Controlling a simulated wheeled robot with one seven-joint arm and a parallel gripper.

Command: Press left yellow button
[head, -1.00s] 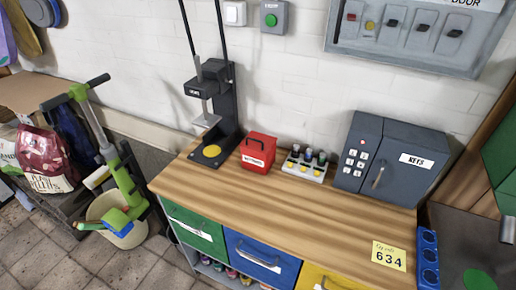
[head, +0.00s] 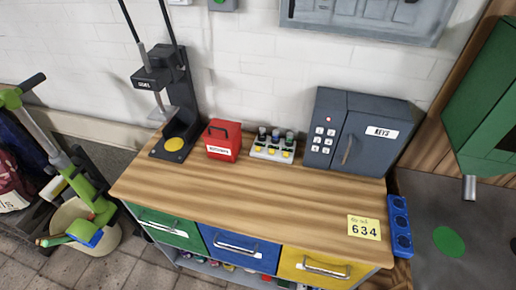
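A small light tray (head: 271,159) stands on the wooden bench top against the wall. It has yellow buttons along its front, each in front of a small dark-capped bottle. The left yellow button (head: 259,149) is at the tray's left end, nearest the red box. The middle yellow button (head: 272,151) and the right yellow button (head: 286,154) are beside it. Nothing covers them. The buttons are too small to tell whether any is pressed in. My gripper is not in view.
A red box (head: 223,141) stands left of the tray, and a dark press (head: 166,85) with a yellow round pad (head: 174,144) beyond it. A grey key safe (head: 352,132) stands to the right. The bench top's front (head: 250,195) is clear, apart from a yellow note (head: 364,227).

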